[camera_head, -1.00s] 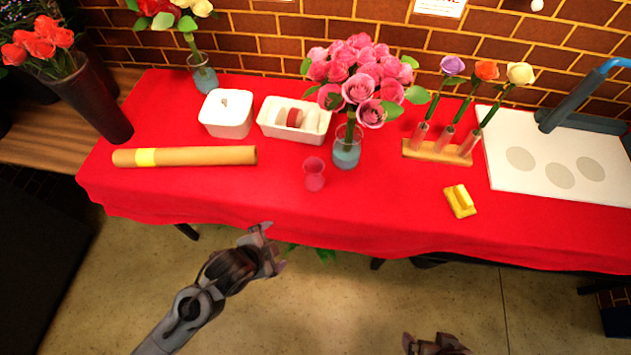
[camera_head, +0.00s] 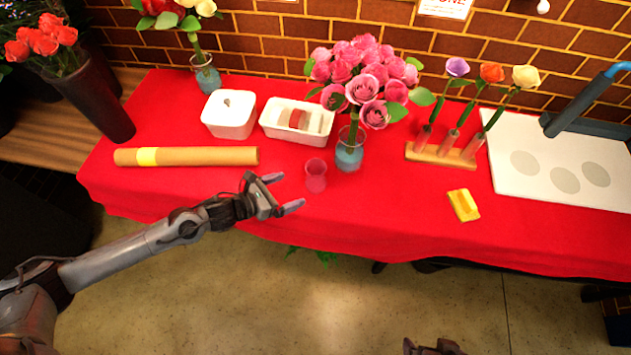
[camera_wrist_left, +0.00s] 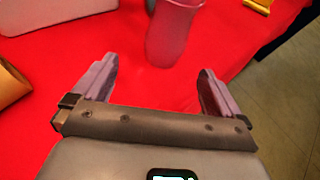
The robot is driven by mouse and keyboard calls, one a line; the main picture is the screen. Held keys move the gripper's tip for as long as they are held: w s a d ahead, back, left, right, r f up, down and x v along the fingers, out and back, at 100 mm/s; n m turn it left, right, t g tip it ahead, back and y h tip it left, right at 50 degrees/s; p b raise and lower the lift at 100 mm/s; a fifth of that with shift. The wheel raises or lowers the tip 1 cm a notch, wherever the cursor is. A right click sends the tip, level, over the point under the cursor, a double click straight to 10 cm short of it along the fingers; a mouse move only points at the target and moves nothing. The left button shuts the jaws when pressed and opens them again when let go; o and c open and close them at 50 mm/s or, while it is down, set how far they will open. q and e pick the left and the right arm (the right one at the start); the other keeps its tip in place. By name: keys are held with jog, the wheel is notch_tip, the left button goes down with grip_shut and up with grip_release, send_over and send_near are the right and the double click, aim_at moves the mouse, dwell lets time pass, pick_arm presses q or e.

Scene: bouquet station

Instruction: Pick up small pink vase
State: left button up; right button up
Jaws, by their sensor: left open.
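The small pink vase (camera_head: 316,175) stands upright on the red tablecloth, in front of the glass vase of pink roses. It also shows in the left wrist view (camera_wrist_left: 172,32), just beyond the fingertips and between their lines, with its top cut off by the frame. My left gripper (camera_head: 284,193) is open and empty, left of the vase and apart from it. In the left wrist view the two fingers (camera_wrist_left: 158,80) are spread wide with only tablecloth between them. My right gripper (camera_head: 433,347) shows only in part at the bottom edge; its jaws cannot be made out.
The glass vase with pink roses (camera_head: 349,150) stands close behind the pink vase. A white tray (camera_head: 310,131), a white box (camera_head: 229,116) and a brown paper roll (camera_head: 200,157) lie left. A yellow object (camera_head: 464,205) lies right. The cloth (camera_head: 380,220) in front is clear.

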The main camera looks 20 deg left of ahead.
aim_at(316, 181)
pick_arm(q)
jog(key=shift+w+d+f, duration=0.15)
jog(key=shift+w+f, duration=0.05)
jog(key=shift+w, duration=0.2)
jog(key=b+x, duration=0.1)
jog(key=x, duration=0.3)
jog(key=shift+w+d, duration=0.15)
jog(key=shift+d, duration=0.1)
jog(key=shift+w+d+f, duration=0.15)
jog(key=shift+w+d, duration=0.15)
jog(key=x, duration=0.2)
jog(key=b+x, duration=0.1)
jog(key=x, duration=0.1)
jog(key=shift+d, duration=0.35)
jog(key=shift+c, duration=0.3)
jog(key=c, duration=1.5)
jog(key=shift+r, duration=0.25)
jog(key=shift+c, duration=0.2)
